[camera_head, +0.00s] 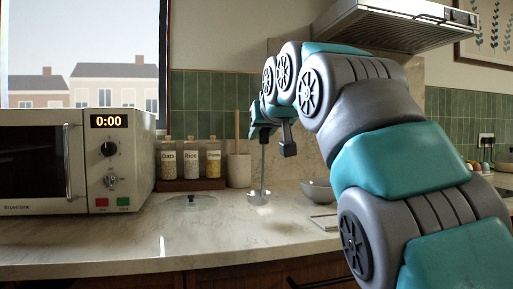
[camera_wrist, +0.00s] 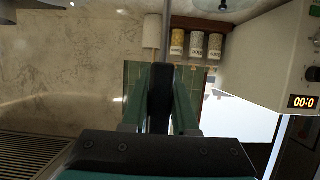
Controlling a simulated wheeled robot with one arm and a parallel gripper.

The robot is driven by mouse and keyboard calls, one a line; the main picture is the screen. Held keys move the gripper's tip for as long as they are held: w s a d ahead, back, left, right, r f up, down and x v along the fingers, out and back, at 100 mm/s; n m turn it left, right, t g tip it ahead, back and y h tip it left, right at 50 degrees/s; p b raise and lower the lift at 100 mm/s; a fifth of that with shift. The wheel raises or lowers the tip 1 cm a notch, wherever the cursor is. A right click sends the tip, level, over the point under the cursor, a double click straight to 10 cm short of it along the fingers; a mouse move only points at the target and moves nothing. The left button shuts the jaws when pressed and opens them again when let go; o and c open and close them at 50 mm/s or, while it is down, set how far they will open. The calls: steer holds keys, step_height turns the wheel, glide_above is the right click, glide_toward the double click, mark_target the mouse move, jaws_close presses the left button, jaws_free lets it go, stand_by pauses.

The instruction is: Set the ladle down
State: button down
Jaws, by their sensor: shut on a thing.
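My gripper (camera_head: 268,133) is shut on the upper part of the ladle handle (camera_head: 263,165), above the counter. The ladle hangs nearly upright, with its metal bowl (camera_head: 258,197) at the bottom, very close to the counter top (camera_head: 230,235). I cannot tell whether the bowl touches the counter.
A clear lid-like piece (camera_head: 190,202) lies left of the ladle. Jars (camera_head: 191,162) and a utensil crock (camera_head: 239,170) stand behind. A grey bowl (camera_head: 318,190) and a flat pale item (camera_head: 325,221) are at right. A microwave (camera_head: 80,160) is at left. The front counter is clear.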

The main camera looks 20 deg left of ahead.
steer(key=w+a+f, duration=0.3)
steer(key=f, duration=0.1)
steer(key=shift+w+a+p, duration=0.15)
steer(key=shift+a+p, duration=0.2)
steer(key=shift+p, duration=0.05)
stand_by(0.7)
steer(key=shift+f, duration=0.1)
steer(key=c, duration=0.7)
jaws_free()
